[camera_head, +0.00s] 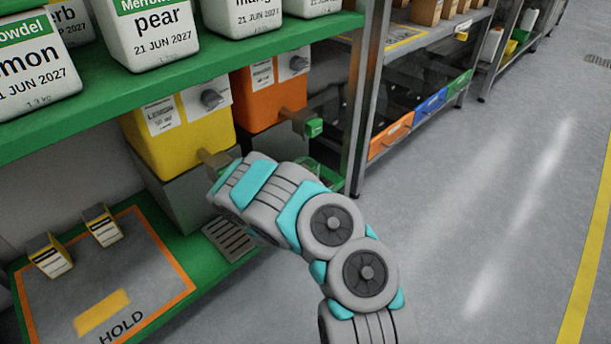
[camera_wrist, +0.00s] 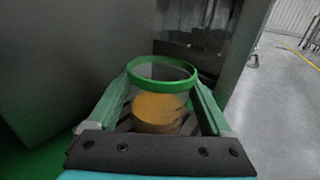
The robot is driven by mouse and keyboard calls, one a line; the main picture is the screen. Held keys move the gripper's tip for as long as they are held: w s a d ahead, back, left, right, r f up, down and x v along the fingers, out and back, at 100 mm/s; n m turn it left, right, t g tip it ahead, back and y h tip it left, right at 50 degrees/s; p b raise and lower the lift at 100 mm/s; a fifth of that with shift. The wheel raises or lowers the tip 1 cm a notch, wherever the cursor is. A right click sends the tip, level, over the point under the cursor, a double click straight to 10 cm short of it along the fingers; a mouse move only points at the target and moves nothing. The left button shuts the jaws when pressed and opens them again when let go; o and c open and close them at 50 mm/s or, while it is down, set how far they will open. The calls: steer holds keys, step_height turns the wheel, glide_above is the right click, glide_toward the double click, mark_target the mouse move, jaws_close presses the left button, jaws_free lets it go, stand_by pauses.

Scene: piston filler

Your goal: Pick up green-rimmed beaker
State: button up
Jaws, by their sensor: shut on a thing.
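The green-rimmed beaker (camera_wrist: 161,84) is in the middle of the wrist view. It is clear-walled and upright, with orange-yellow contents low inside. My gripper (camera_wrist: 161,98) has one finger on each side of the beaker and is shut on it. In the head view my arm covers the gripper and the beaker. There my arm reaches to the front of the yellow filler (camera_head: 180,128). I cannot tell whether the beaker's base touches the surface below.
An orange filler (camera_head: 270,100) stands right of the yellow one. A slatted drain grate (camera_head: 229,238) lies beside my arm. A grey HOLD mat (camera_head: 120,290) with two small cartons is at lower left. A green shelf (camera_head: 190,70) with labelled tubs hangs above. The floor at right is clear.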

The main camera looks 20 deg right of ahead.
mark_target(305, 163)
steer(key=shift+r, duration=0.9)
step_height(305, 163, up, 2)
steer(key=shift+r+p, duration=0.1)
steer(key=shift+p, duration=0.35)
steer(key=s+a+r+p, duration=0.1)
steer(key=s+a+p, duration=0.2)
steer(key=s+p, duration=0.5)
steer(key=s, duration=0.7)
steer(key=shift+s+a, duration=0.15)
steer(key=shift+s, duration=0.15)
steer(key=shift+a, duration=0.15)
